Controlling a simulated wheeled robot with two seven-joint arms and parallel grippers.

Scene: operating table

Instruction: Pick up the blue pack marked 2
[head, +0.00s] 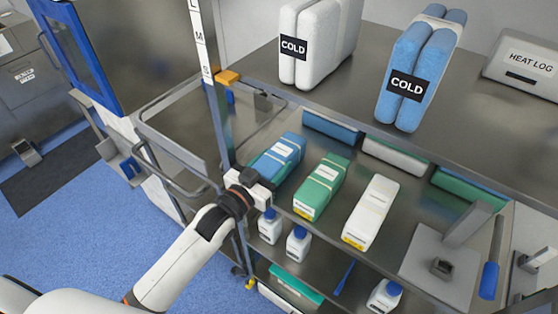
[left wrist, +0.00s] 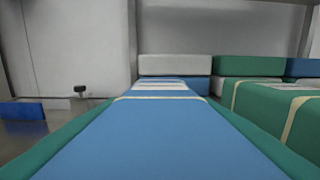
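A blue pack (head: 277,157) with a white label band lies on the upper wire-side shelf, at the left end of a row of packs. Its number cannot be read. In the left wrist view the blue pack (left wrist: 160,135) fills the lower middle, very close, with green along both sides. My left gripper (head: 263,187) is at the near end of this pack and hides that end. Its fingers do not show clearly in either view, so I cannot tell whether they are open or touch the pack. My right gripper is not in view.
A green pack (head: 321,187) and a white pack (head: 370,212) lie to the right on the same shelf. More packs (head: 331,127) lie behind. A shelf with cold packs (head: 407,78) overhangs them. A rack post (head: 214,100) stands left. White bottles (head: 298,244) stand below.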

